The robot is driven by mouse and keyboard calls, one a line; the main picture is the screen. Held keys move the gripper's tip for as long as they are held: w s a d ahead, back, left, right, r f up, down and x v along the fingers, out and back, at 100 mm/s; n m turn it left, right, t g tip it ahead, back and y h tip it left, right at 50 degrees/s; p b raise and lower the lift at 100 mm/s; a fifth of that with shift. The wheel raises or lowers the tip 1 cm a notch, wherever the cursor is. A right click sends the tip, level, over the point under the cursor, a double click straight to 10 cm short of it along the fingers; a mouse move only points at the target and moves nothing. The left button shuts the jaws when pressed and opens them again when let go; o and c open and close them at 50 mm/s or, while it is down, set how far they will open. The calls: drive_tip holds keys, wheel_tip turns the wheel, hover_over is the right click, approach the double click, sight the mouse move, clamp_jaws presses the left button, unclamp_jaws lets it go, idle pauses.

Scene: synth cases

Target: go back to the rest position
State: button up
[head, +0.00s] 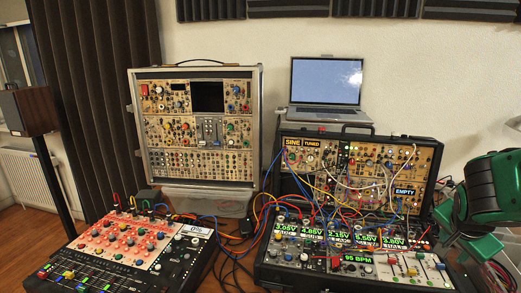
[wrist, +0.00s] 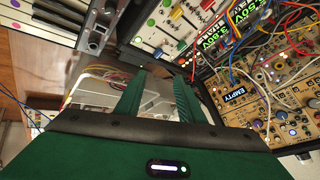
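My gripper (head: 461,231) is at the right edge in the head view, beside the right end of the lower synth case (head: 262,272). In the wrist view my gripper (wrist: 160,78) shows two green fingers standing apart with a clear gap between them. Nothing is held between the fingers. The fingers point past the end of a panel with coloured slider caps. The rest position itself is not marked in either view.
An open synth case (head: 436,160) with patch cables stands close left of my gripper. A laptop (head: 326,80) stands behind it. A tall synth case (head: 262,110) stands at the middle left, and a mixer (head: 112,285) lies at the front left. Loose cables hang across the middle.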

drive_tip(key=s+a+n+g+y, duration=0.2)
drive_tip(key=s+a+n, duration=0.2)
drive_tip(key=s, duration=0.4)
drive_tip(key=s+a+n+g+y, duration=0.3)
drive_tip(key=s+a+n, duration=0.2)
drive_tip(key=s, duration=0.4)
drive_tip(key=shift+a+r, duration=0.25)
drive_tip(key=shift+r, duration=0.05)
drive_tip(key=shift+s, duration=0.1)
drive_tip(key=shift+w+f, duration=0.25)
drive_tip(key=shift+w, duration=0.35)
drive_tip(key=shift+c, duration=0.5)
drive_tip(key=shift+s+d, duration=0.1)
